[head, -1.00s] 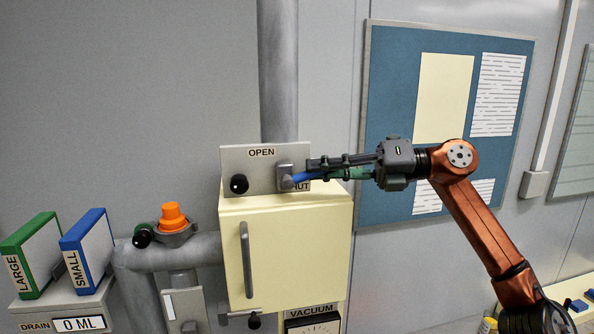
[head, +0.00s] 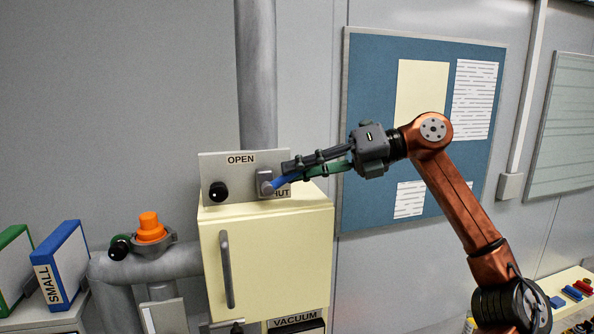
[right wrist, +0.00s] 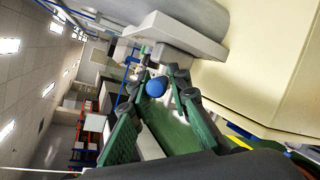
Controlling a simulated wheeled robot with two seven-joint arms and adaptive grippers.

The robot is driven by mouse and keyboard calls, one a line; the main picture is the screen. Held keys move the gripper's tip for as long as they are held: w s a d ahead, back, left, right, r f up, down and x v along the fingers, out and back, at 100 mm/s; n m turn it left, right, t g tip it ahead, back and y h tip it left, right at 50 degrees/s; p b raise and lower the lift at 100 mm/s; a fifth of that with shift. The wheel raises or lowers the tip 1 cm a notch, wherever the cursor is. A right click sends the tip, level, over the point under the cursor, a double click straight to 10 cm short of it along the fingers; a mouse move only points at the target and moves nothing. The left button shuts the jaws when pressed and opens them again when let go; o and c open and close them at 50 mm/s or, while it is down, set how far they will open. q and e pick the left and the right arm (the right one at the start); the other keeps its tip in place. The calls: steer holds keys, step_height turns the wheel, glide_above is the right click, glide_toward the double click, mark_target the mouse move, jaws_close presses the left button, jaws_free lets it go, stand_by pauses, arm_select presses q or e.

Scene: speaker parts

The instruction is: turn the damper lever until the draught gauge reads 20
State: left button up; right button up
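The damper panel (head: 215,165) stands on top of a cream cabinet and is marked OPEN, with a partly covered SHUT label at lower right. A grey lever hub (head: 265,183) sits on its right side, with a blue handle (head: 281,183) pointing right. My right gripper (head: 296,170) reaches in from the right at the handle. In the right wrist view its green-padded fingers stand apart on either side of the round blue handle end (right wrist: 156,87), with gaps showing. The VACUUM gauge (head: 296,329) is cut off at the bottom edge; its reading is not visible. My left gripper is out of view.
A black knob (head: 218,191) sits on the panel's left. The cream cabinet (head: 265,255) has a vertical handle. An orange cap (head: 150,228) tops a pipe at left, near a blue binder (head: 62,265). A blue board (head: 430,120) hangs behind my arm.

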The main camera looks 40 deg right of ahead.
steer(key=v, duration=1.2)
steer(key=shift+d, duration=0.15)
stand_by(0.5)
